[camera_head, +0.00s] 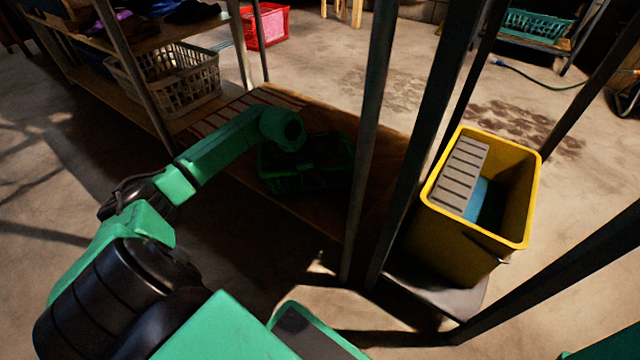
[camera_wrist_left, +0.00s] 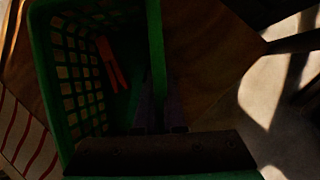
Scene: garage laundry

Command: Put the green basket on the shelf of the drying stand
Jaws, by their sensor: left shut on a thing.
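The green basket (camera_head: 285,182) is in deep shadow at the wooden shelf board (camera_head: 375,130), below my left forearm. Whether it rests on the board or hangs just above it, I cannot tell. My left gripper (camera_head: 322,150) is dark and hard to make out over the basket. In the left wrist view the green basket (camera_wrist_left: 42,75) shows its slotted wall, and my left gripper (camera_wrist_left: 158,115) is shut on its rim. An orange-red item (camera_wrist_left: 112,63) lies inside. Which frame is the drying stand is not clear. My right gripper is out of view.
Dark metal posts (camera_head: 372,150) stand right of the basket. A yellow bucket (camera_head: 460,240) stands beyond them. A red-striped cloth (camera_head: 235,108) and a pale basket (camera_head: 180,82) are at left. A red crate (camera_head: 266,28) and a teal basket (camera_head: 535,27) are farther back.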

